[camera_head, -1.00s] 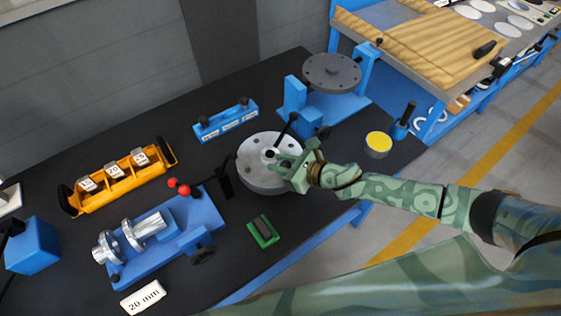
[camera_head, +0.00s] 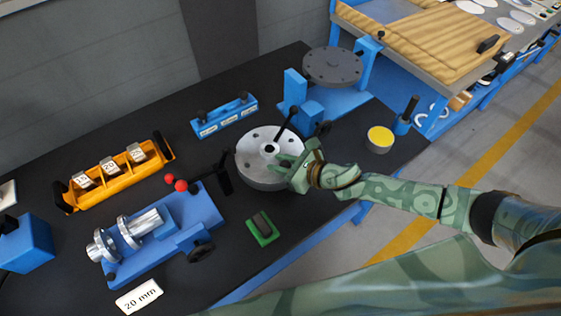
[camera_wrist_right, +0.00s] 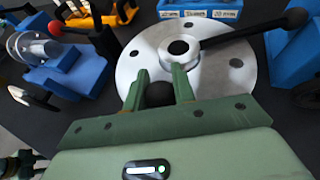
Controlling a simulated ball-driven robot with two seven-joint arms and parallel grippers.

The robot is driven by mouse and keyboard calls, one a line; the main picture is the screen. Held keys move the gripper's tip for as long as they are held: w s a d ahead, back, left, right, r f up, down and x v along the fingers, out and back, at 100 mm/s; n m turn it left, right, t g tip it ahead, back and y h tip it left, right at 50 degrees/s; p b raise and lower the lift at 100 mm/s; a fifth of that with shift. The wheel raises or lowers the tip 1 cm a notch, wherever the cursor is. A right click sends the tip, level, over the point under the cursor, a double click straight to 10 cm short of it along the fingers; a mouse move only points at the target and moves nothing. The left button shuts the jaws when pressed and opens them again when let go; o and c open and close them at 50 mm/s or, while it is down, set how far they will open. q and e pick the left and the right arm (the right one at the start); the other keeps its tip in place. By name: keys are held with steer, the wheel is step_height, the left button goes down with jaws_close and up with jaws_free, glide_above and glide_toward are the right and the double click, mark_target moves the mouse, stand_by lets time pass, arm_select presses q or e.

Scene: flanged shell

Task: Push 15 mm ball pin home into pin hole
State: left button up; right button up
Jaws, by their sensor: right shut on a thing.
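A silver flanged disc (camera_head: 256,178) with a raised hub and several small holes lies on the dark bench; it fills the upper middle of the right wrist view (camera_wrist_right: 205,75). My right gripper (camera_head: 282,160) is at the disc's near right side, fingers low over its face. In the wrist view its two green fingers (camera_wrist_right: 163,88) are closed about a dark round ball (camera_wrist_right: 160,95), which seems to be the ball pin's head. The pin's shank and the hole under it are hidden, so its depth cannot be told. My left gripper is out of view.
A black-knobbed lever (camera_head: 287,122) rises from the hub, close to my gripper. Blue stand (camera_head: 333,105) with a grey disc is behind; blue clamp fixture (camera_head: 170,240), green block (camera_head: 263,228) and yellow-topped tin (camera_head: 380,139) are around. An orange tray (camera_head: 115,178) is at left.

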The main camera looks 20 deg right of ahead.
steer(key=o, duration=1.1)
steer(key=shift+f, duration=0.1)
steer(key=shift+v, duration=8.15)
